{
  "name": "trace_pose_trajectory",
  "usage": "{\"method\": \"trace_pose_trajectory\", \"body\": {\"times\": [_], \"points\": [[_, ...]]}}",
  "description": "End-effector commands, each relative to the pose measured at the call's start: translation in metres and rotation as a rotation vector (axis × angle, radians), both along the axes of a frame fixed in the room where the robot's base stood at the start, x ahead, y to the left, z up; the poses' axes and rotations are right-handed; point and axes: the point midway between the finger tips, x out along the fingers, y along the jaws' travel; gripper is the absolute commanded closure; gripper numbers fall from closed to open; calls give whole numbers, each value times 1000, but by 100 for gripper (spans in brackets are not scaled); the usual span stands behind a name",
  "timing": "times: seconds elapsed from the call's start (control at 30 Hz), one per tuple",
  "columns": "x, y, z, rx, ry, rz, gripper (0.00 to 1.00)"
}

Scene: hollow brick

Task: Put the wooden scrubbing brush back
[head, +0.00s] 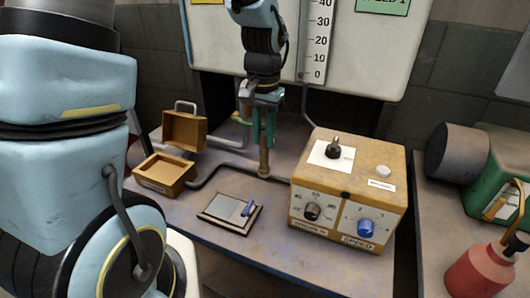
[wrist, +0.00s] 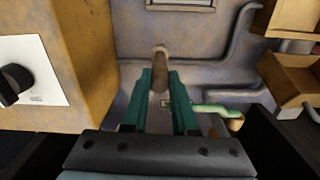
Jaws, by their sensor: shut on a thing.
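My gripper (head: 263,140) points down above the back middle of the bench. It is shut on a brown, rod-like wooden piece (head: 264,162), seemingly the wooden scrubbing brush. In the wrist view the wooden piece (wrist: 160,76) sticks out beyond the green fingers of my gripper (wrist: 160,85). No bristles can be made out. I cannot tell whether its lower end touches the bench.
A yellow control box (head: 348,185) with knobs stands close on the right. An open yellow case (head: 165,175) stands at the left. A dark-framed plate (head: 229,212) lies in front. A pipe (head: 225,168) runs along the bench. A green-handled thing (wrist: 215,109) lies close by.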

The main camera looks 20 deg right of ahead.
Motion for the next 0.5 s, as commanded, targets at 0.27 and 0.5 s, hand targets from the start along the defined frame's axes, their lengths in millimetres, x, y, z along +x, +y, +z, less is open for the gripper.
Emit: {"method": "trace_pose_trajectory", "body": {"times": [0.27,0.5], "points": [[-1,0,-35,3,3,-2,100],[0,0,-45,-1,-1,-1,100]]}}
